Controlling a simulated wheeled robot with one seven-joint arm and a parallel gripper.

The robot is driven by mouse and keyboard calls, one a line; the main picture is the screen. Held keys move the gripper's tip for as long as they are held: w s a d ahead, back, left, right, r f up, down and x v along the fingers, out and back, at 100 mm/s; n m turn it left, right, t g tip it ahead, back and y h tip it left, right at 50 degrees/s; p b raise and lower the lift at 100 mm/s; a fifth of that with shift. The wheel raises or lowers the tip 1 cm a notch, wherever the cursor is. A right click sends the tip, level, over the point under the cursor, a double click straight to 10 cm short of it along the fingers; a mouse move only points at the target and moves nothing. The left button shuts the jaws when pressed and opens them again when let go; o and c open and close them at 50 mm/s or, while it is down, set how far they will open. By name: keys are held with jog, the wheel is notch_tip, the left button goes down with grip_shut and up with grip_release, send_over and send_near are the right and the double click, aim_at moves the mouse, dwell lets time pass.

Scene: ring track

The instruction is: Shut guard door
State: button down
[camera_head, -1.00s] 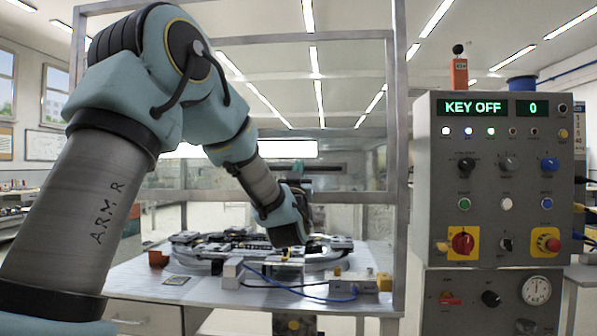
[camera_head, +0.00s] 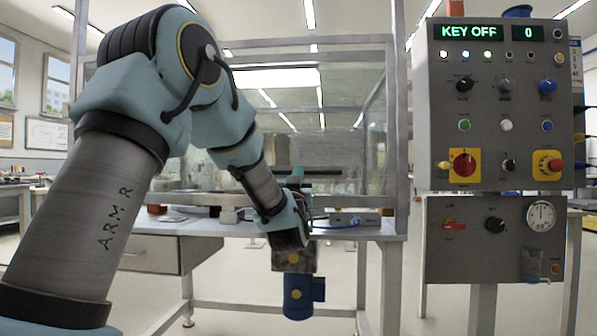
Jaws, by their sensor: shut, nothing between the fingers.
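The guard door (camera_head: 350,105) is a clear panel in a grey metal frame in front of the work table (camera_head: 215,229). Its lower rail (camera_head: 185,199) runs across just above the tabletop, close to its front edge; I cannot tell if it touches. My gripper (camera_head: 298,212) is shut and empty at the right of the door's middle, in front of the lower rail. A dark horizontal bar (camera_head: 325,171) shows just above it. The fingertips are hard to make out, and I cannot tell if they touch the door. The ring track is mostly hidden.
A grey control console (camera_head: 500,95) reading "KEY OFF" and 0 stands right, with a lower gauge box (camera_head: 495,255). A drawer (camera_head: 150,254) is at left. A grey box with blue cable (camera_head: 355,219) sits on the table.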

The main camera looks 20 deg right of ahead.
notch_tip(320, 180, down, 7)
jog(key=b, duration=0.5)
jog(key=shift+f, duration=0.2)
jog(key=shift+r, duration=0.15)
